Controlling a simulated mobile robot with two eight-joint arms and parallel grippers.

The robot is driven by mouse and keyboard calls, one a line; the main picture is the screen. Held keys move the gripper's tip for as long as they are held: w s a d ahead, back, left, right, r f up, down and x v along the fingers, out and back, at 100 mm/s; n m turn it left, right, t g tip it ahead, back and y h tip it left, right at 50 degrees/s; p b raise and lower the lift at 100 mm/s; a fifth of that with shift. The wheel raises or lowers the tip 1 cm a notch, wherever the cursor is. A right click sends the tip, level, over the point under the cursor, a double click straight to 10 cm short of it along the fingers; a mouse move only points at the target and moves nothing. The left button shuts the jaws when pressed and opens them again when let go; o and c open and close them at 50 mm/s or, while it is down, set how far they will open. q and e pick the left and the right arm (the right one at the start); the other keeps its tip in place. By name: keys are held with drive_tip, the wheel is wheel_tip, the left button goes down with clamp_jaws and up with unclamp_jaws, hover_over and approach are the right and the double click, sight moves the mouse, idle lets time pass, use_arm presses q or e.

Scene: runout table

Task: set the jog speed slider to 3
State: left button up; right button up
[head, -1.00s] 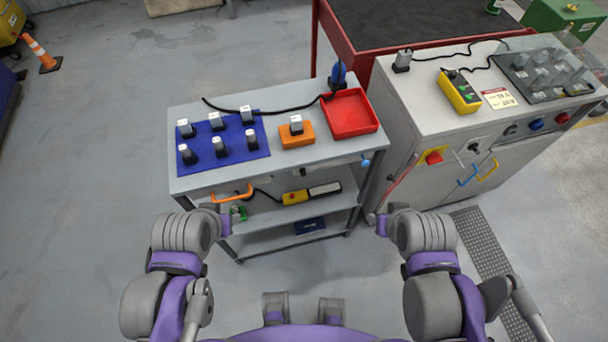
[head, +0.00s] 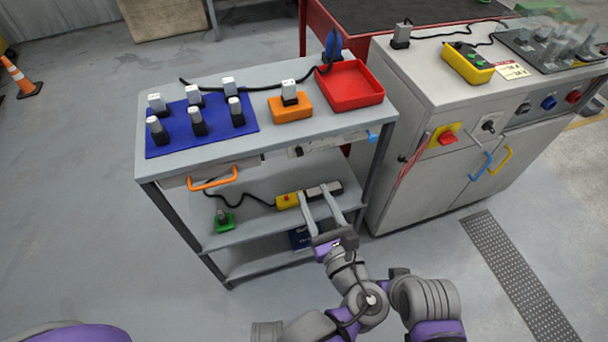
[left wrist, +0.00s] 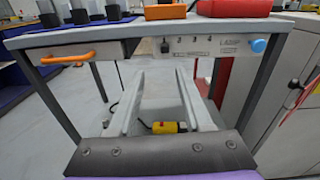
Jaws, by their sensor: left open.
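The jog speed slider is on a pale strip on the cart's front, below the top. Its black knob (head: 297,151) is near the strip's left end. In the left wrist view, the knob (left wrist: 165,46) is left of the small numerals 3 and 4. My left gripper (head: 316,191) is open and empty, its two long fingers pointing at the cart, below the strip and apart from it. In the left wrist view, the fingers (left wrist: 161,76) are spread below the knob. My right gripper is not in view.
An orange handle (head: 213,180) is left of the strip and a blue knob (head: 373,136) right of it. A red tray (head: 350,87) and an orange block (head: 290,107) stand above. A yellow pendant (head: 288,200) lies on the shelf behind my fingers. A grey cabinet (head: 430,180) stands to the right.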

sight(301, 155)
use_arm(q)
drive_tip(key=shift+m+t, duration=0.3)
drive_tip(key=x, duration=0.3)
drive_tip(key=b+x, duration=0.1)
drive_tip(key=x, duration=0.6)
drive_tip(key=shift+w+d, duration=0.35)
clamp_jaws()
idle(0.7)
